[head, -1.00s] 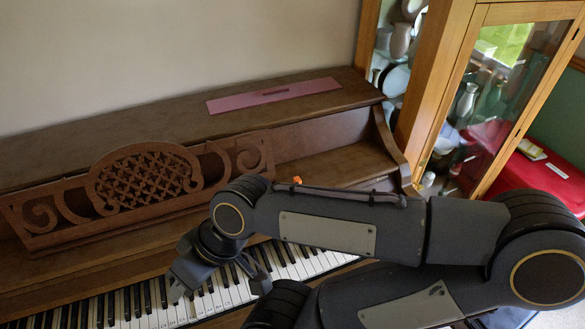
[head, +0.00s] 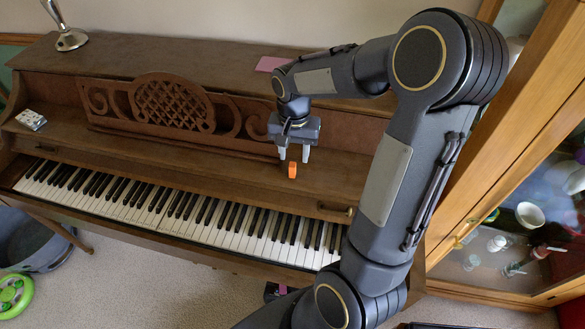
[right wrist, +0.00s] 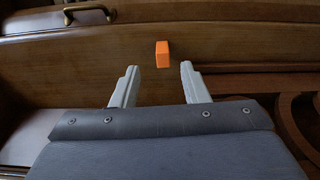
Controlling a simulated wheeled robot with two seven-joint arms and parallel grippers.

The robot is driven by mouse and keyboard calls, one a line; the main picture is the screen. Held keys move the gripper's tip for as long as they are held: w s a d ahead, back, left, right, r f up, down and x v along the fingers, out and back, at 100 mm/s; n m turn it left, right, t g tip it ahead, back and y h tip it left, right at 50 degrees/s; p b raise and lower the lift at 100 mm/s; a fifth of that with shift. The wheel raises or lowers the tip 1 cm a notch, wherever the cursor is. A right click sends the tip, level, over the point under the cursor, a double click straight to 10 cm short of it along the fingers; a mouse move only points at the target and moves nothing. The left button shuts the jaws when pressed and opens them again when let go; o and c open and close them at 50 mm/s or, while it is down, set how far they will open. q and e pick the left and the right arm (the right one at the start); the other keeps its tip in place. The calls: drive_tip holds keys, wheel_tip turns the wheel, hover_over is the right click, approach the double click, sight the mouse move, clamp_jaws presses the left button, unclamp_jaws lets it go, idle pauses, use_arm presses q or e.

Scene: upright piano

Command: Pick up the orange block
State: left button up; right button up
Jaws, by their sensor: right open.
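The orange block (head: 292,169) is small and stands on the brown wooden ledge of the piano above the keys, right of the carved music stand. In the right wrist view the orange block (right wrist: 162,54) lies just beyond the fingertips, between their two lines and apart from both. My right gripper (head: 294,156) points down over the ledge, close to the block. Its fingers also show in the right wrist view (right wrist: 160,77), spread open with nothing between them. My left gripper is not in view.
The carved music stand (head: 172,104) rises left of the block. Piano keys (head: 180,213) run in front of the ledge. A metal lamp base (head: 68,38) and a pink strip (head: 272,64) lie on the piano top. A glass cabinet (head: 510,220) stands at the right.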

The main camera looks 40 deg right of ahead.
sight(292, 165)
wheel_tip(292, 165, down, 6)
drive_tip(key=shift+w+a+f, duration=0.1)
drive_tip(key=shift+f, duration=0.05)
drive_tip(key=shift+c, duration=0.3)
clamp_jaws()
